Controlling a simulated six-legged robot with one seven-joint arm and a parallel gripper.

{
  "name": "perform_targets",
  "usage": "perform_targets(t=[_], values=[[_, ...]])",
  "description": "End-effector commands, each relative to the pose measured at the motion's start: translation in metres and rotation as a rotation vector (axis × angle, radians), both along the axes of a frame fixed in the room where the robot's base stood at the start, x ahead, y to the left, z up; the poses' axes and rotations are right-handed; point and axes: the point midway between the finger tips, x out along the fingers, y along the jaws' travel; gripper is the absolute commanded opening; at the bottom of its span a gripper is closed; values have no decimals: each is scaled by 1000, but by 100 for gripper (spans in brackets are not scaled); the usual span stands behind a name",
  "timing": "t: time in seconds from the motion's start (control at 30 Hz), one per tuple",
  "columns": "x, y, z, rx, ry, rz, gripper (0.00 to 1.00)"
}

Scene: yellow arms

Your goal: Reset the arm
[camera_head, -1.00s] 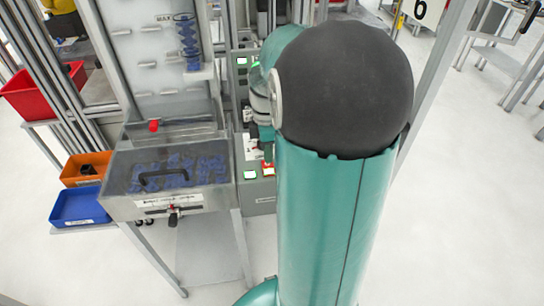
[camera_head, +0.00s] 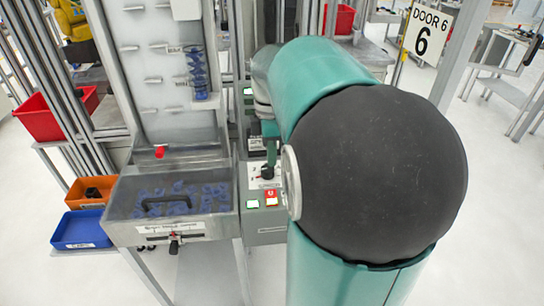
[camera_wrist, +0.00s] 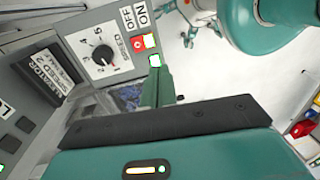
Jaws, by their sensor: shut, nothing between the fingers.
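My green arm with its black elbow cap fills the centre right of the head view, bent toward the machine. My gripper (camera_head: 270,143) shows partly behind the arm, pointing down just above the black knob on the control panel; I cannot tell if it touches. In the wrist view my gripper (camera_wrist: 158,84) is a narrow green shape, shut and empty, beside the panel. The speed dial (camera_wrist: 103,54) lies left of it, with a red switch (camera_wrist: 143,43) and a lit green button (camera_wrist: 154,61) close by.
A clear-lidded bin (camera_head: 172,200) of blue parts stands left of the panel. Orange (camera_head: 90,192) and blue (camera_head: 81,229) trays and a red bin (camera_head: 50,117) are farther left. A Door 6 sign (camera_head: 428,36) hangs at right. The floor on the right is open.

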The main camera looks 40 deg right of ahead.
Motion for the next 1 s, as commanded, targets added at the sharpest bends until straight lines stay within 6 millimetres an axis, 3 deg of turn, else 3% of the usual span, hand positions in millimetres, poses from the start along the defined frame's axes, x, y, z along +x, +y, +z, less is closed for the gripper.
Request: perform_targets(t=[0.37, 0.47, 0.67, 1.0], values=[[-1, 0, 0, -1, -2, -2, 0], [-1, 9, 3, -17, -15, -25, 0], [-8, 67, 14, -96, -120, -218, 0], [-48, 173, 16, -41, -408, -701, 0]])
